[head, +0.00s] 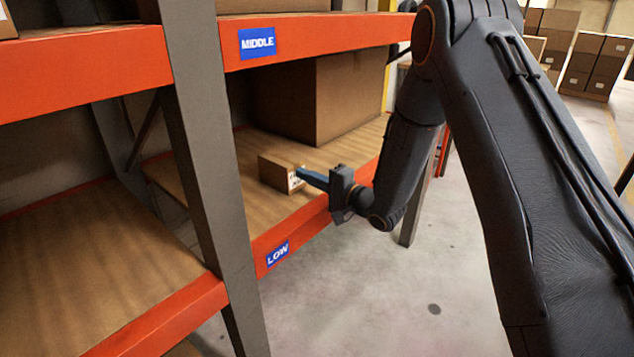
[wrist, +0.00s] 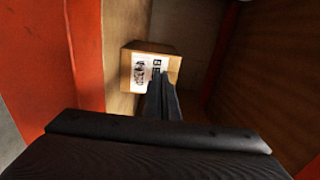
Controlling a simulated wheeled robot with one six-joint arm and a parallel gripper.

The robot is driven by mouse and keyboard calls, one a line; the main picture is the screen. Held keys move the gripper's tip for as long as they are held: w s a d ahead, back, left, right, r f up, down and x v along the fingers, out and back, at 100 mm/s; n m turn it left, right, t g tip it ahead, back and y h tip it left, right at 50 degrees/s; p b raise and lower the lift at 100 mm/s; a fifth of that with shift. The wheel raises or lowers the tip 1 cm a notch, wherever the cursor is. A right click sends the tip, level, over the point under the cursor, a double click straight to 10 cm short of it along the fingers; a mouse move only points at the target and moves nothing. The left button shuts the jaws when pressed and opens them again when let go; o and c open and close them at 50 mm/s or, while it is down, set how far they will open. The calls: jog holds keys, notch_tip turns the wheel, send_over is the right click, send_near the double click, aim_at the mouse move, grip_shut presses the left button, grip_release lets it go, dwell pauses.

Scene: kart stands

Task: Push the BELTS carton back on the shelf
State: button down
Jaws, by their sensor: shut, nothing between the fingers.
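A small brown carton (head: 278,173) with a white label sits on the low shelf board (head: 255,215), a little behind the orange front beam. In the wrist view the carton (wrist: 133,52) shows its label face, with partly hidden print that I cannot fully read. My gripper (head: 302,173) is shut and empty, reaching in over the shelf edge. Its fingertips (wrist: 161,76) are at the carton's label face, covering part of it. I cannot tell for sure whether they touch it.
A large brown box (head: 345,95) stands on the same shelf behind the carton. A grey upright post (head: 200,150) is left of the carton. The orange middle beam (head: 330,35) runs above. The board between post and carton is clear.

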jog(key=shift+d, duration=0.1)
dwell(0.3)
jog(key=shift+s+d, duration=0.25)
jog(key=v, duration=1.3)
